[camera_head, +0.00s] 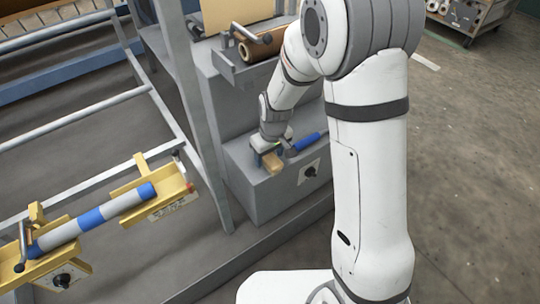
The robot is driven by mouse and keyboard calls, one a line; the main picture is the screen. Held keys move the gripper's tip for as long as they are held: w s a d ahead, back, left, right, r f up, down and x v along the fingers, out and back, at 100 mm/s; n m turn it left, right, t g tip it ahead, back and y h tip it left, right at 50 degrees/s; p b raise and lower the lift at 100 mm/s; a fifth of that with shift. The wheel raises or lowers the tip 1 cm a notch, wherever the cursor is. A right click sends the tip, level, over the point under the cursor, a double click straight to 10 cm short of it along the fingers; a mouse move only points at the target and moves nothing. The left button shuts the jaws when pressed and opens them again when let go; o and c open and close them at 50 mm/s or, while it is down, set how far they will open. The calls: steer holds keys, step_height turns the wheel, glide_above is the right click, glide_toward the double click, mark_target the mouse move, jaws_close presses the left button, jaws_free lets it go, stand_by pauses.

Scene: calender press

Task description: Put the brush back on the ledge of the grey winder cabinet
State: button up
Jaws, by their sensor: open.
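The brush lies on the ledge (238,154) of the grey winder cabinet (262,203). Its blue handle (307,141) points right, and a tan block (273,164), which looks like its head, shows at the left. My gripper (270,153) is open, low over the ledge and right at the brush. The fingers are small and partly merge with the brush, so I cannot tell whether they touch it. The middle of the brush is partly hidden by my gripper.
A brown roll (262,46) sits in a grey bracket above the ledge. A grey upright post (194,110) stands left of the cabinet. A blue-and-grey roller (95,217) rests on yellow holders at the lower left.

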mark_target(273, 160)
step_height(273, 160, up, 11)
steer(key=s+p, duration=0.1)
steer(key=p, duration=0.2)
steer(key=s+d+r+m, duration=0.3)
steer(key=s+d+r, duration=0.1)
steer(key=s+d, duration=0.3)
steer(key=s+d+r+m, duration=0.3)
steer(key=s+d+r, duration=0.2)
steer(key=s, duration=0.5)
steer(key=shift+s+d+m+h, duration=0.4)
steer(key=shift+d, duration=0.8)
steer(key=shift+r, duration=0.1)
steer(key=shift+c, duration=0.6)
